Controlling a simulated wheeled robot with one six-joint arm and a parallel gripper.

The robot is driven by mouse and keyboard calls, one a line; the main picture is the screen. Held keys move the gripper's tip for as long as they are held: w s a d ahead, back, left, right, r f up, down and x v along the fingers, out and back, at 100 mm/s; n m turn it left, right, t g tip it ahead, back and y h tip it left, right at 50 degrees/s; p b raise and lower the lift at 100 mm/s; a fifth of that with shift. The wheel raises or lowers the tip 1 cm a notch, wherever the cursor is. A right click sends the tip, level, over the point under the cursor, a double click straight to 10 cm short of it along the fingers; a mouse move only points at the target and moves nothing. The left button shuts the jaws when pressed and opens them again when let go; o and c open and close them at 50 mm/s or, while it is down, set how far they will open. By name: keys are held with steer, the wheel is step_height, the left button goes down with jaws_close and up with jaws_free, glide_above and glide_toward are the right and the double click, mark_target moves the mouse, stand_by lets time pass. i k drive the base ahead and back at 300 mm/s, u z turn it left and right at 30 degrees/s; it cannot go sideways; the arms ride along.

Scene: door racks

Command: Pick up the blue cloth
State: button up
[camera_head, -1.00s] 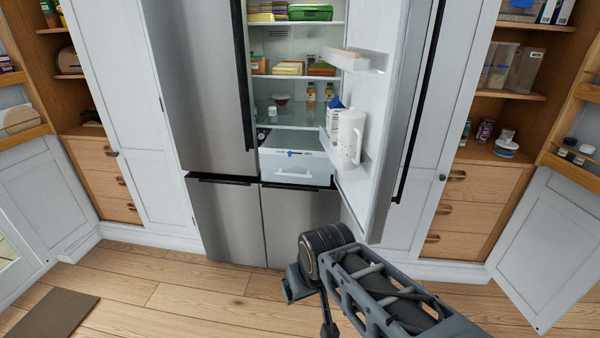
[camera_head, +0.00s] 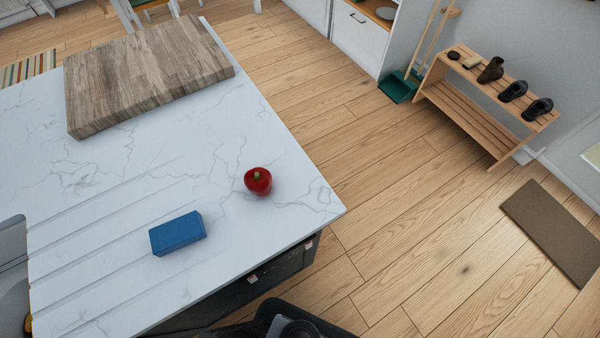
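The blue cloth (camera_head: 178,233) shows as a small, thick blue block with flat faces. It lies on the white marble-look counter (camera_head: 150,185), on the grooved part near the counter's front right. Nothing covers it. My gripper is not in view. A dark part at the bottom edge looks like my arm, just off the counter's edge and apart from the cloth.
A red pepper or apple-like item (camera_head: 258,181) sits right of the cloth, near the counter's corner. A thick wooden board (camera_head: 146,75) lies at the back. A shoe rack (camera_head: 480,105) stands on the right. Open wooden floor lies between.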

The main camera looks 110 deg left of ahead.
mark_target(168, 238)
steer(key=u, duration=4.4)
steer(key=k, duration=0.15)
steer(key=u, duration=2.5)
steer(key=k, duration=0.85)
steer(key=z, duration=1.05)
steer(key=i, duration=0.45)
